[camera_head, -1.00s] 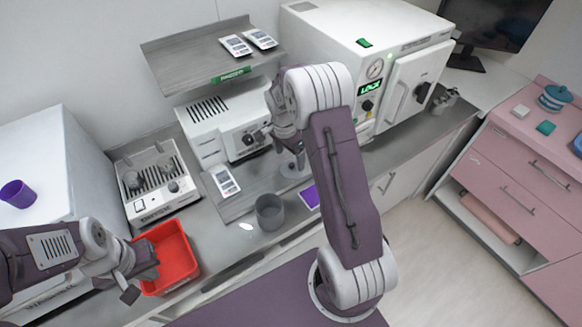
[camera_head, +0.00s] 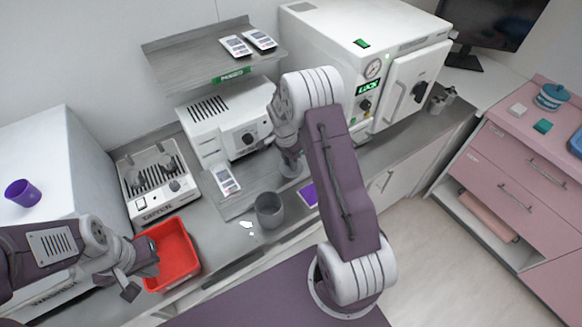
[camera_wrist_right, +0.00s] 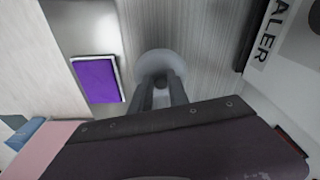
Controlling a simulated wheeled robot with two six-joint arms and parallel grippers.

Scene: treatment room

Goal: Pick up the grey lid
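The grey lid (camera_head: 291,166) is a round disc on the counter, partly covered by my right gripper in the head view. In the right wrist view the lid (camera_wrist_right: 158,62) shows pale, with a small dark knob. The two fingers of my right gripper (camera_wrist_right: 161,88) stand on either side of the knob. Whether they press on it cannot be told. My left gripper (camera_head: 143,277) is open and empty beside the red bin, with its fingertips apart.
A grey cup (camera_head: 269,211) stands left of the lid, and a purple-screened pad (camera_head: 309,195) lies near the counter edge. It also shows in the wrist view (camera_wrist_right: 97,80). A white sealer (camera_head: 222,125) stands behind, and a red bin (camera_head: 178,252) sits at the left.

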